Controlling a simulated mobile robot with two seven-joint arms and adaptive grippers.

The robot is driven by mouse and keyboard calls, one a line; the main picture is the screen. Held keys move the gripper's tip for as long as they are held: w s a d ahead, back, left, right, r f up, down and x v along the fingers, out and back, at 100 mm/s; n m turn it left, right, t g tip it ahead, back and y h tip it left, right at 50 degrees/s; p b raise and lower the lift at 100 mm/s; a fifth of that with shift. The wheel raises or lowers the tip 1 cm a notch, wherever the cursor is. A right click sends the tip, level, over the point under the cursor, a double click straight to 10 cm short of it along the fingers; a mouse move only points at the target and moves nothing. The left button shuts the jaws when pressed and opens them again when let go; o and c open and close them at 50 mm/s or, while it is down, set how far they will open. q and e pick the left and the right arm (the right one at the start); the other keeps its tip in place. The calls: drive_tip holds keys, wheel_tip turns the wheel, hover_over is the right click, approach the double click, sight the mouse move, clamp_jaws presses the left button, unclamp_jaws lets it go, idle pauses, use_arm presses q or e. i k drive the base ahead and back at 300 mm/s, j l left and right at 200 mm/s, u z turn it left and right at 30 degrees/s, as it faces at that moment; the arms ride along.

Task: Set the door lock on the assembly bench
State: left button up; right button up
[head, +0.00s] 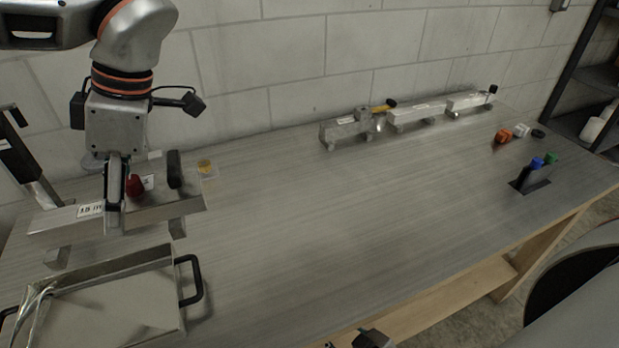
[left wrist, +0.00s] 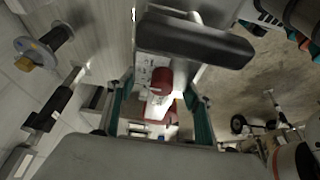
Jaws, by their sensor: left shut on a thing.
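My left gripper (head: 116,205) points down at the left of the bench, over a grey metal bar with a "1.5 m" style label (head: 90,210). It is shut on a small piece with a red part (head: 135,185), probably the door lock. In the left wrist view the red part (left wrist: 162,79) and a pale plate with holes sit between the teal-padded fingers (left wrist: 160,115). The fingers hide much of the piece, and I cannot tell whether it touches the bar. A black upright handle (head: 174,170) stands just right of it. Only a dark bit of my right gripper (head: 370,339) seems to show at the bottom edge.
A metal tray (head: 185,322) with black handles lies at the front left. Pale blocks (head: 415,115) line the wall. Small orange and white pieces (head: 503,135) and a dark marker holder (head: 530,182) are at the right. The bench top (head: 320,215) is clear in the middle.

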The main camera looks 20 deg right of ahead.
sight(370, 230)
drive_tip(key=l, duration=2.25)
